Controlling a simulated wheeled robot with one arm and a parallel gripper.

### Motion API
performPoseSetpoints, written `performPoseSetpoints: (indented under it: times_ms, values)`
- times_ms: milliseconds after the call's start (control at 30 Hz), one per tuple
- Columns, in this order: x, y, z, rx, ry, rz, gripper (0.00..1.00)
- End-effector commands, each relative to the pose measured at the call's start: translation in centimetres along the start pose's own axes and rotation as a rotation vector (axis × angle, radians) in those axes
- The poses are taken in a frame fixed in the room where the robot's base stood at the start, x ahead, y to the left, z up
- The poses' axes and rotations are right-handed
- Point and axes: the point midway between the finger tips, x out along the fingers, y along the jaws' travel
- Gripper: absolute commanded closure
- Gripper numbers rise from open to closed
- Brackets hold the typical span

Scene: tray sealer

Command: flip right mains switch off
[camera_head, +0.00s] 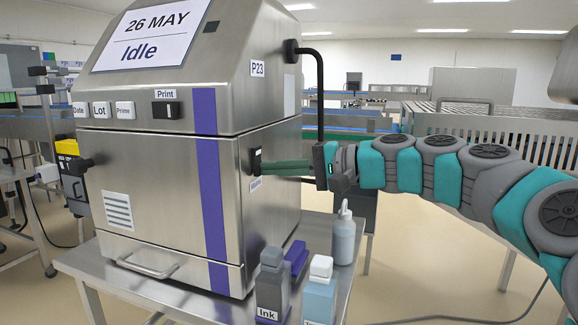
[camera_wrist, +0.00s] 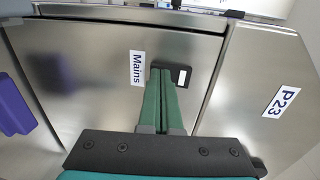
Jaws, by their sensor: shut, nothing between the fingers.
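The mains switch (camera_head: 255,161) is a small black rocker on the right side of the steel machine (camera_head: 155,190). In the wrist view the switch (camera_wrist: 184,76) has a white mark on its right part, and a "Mains" label (camera_wrist: 137,69) stands beside it. My gripper (camera_head: 258,167) reaches in from the right with its green fingers closed together. In the wrist view the fingertips (camera_wrist: 160,72) are at the left part of the switch and hide some of it. I cannot tell whether they touch it or which way the rocker is tipped.
A black handle bar (camera_head: 320,95) stands out from the machine near my wrist. An ink bottle (camera_head: 272,285), a white-capped bottle (camera_head: 319,290) and a squeeze bottle (camera_head: 344,235) stand on the steel table (camera_head: 205,308) below. A "P23" label (camera_wrist: 281,101) is on the adjoining panel.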

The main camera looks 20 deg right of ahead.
Motion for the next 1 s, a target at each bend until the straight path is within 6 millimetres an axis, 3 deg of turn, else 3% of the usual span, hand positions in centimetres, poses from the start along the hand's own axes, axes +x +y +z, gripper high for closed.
performPoseSetpoints:
  times_ms: [367,700,1000]
  values:
    - [0.1,0.1,0.0,-0.001,0.001,-0.006,1.0]
    - [1.2,0.7,0.0,-0.001,0.0,-0.169,1.0]
    - [1.1,0.5,-0.1,-0.001,0.001,-0.16,1.0]
